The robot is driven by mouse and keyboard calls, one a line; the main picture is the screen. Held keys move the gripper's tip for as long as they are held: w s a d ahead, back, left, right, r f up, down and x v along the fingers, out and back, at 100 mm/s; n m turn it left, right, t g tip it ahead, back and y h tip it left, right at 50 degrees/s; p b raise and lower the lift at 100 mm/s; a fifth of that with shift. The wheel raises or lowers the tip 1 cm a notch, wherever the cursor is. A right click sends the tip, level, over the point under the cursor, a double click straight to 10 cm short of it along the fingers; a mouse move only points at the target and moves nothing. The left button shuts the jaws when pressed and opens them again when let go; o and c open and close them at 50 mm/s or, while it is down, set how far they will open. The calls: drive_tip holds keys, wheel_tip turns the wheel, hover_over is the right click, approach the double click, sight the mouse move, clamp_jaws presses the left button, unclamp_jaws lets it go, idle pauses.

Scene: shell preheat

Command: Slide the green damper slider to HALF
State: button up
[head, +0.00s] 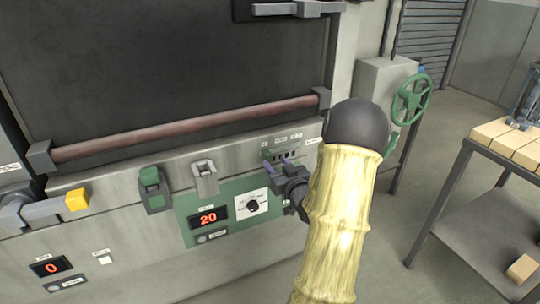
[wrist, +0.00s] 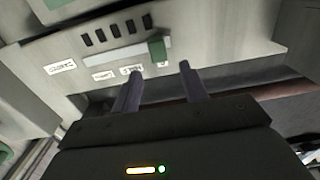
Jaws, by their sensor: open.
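The green damper slider (wrist: 157,50) stands at the right end of its pale track (wrist: 125,55) in the wrist view, which looks upside down. In the head view the slider (head: 267,154) is a small green bit at the track's left end, partly hidden. White position labels (wrist: 132,71) line the track, too small to read. My gripper (wrist: 160,68) is open, its two dark fingers on either side of the slider in the picture. I cannot tell whether they touch it. In the head view my gripper (head: 268,168) is at the panel, just below the slider.
A green panel with a red "20" display (head: 208,218) and a dial (head: 252,206) lies below left. A green switch (head: 151,187) and a grey one (head: 205,177) are farther left. A reddish bar (head: 185,128) runs above. A green handwheel (head: 411,99) and brick table (head: 510,140) stand right.

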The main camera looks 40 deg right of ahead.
sight(270, 155)
drive_tip(key=x, duration=0.5)
drive_tip(key=shift+w, duration=0.15)
clamp_jaws()
